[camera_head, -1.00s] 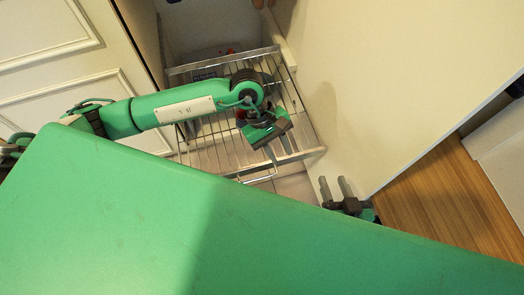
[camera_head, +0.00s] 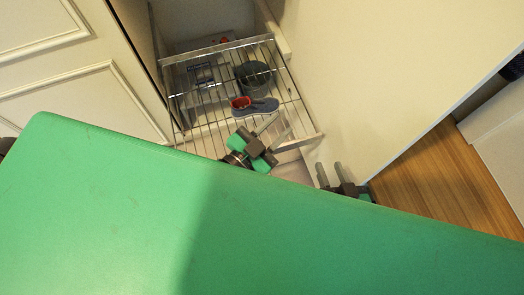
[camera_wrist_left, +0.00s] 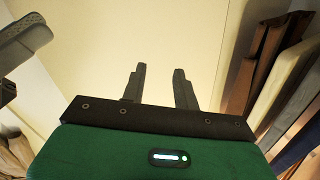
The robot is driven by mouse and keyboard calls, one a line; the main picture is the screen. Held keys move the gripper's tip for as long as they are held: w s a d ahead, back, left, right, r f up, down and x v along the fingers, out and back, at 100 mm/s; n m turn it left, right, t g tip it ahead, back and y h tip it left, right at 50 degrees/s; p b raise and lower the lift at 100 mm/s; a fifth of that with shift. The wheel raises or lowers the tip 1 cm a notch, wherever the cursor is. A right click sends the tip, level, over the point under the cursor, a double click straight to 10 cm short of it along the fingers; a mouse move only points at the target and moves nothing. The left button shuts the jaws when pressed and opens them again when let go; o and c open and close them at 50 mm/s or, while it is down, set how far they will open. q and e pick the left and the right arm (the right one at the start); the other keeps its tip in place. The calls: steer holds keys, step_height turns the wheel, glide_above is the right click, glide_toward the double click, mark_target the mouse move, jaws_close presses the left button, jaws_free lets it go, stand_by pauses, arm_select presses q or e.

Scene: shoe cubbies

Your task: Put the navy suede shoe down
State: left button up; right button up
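The navy suede shoe (camera_head: 264,106), with a red lining at its opening, rests on the wire rack (camera_head: 222,125) near its front in the head view. My left gripper (camera_head: 282,122) is just in front of the shoe, apart from it in the picture. Its two fingers are spread, and the left wrist view shows them apart with nothing between them (camera_wrist_left: 160,80). My right gripper (camera_head: 329,168) is by the pale panel, right of the rack, with its two fingers apart and nothing seen between them. The shoe is not recognisable in the left wrist view.
A small box-like item (camera_head: 202,73) is at the rack's back left. A white panelled door (camera_head: 70,75) is at left and a large pale panel (camera_head: 390,80) at right. My green body hides the foreground.

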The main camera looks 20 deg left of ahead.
arm_select(q)
steer(key=s+a+f+n+g+y, duration=0.1)
steer(key=s+a+f+n+g, duration=0.1)
steer(key=s+f+n+g, duration=0.1)
step_height(320, 180, down, 3)
steer(key=s+n, duration=0.1)
steer(key=n, duration=0.1)
steer(key=shift+n+y, duration=0.4)
steer(key=shift+s, duration=0.15)
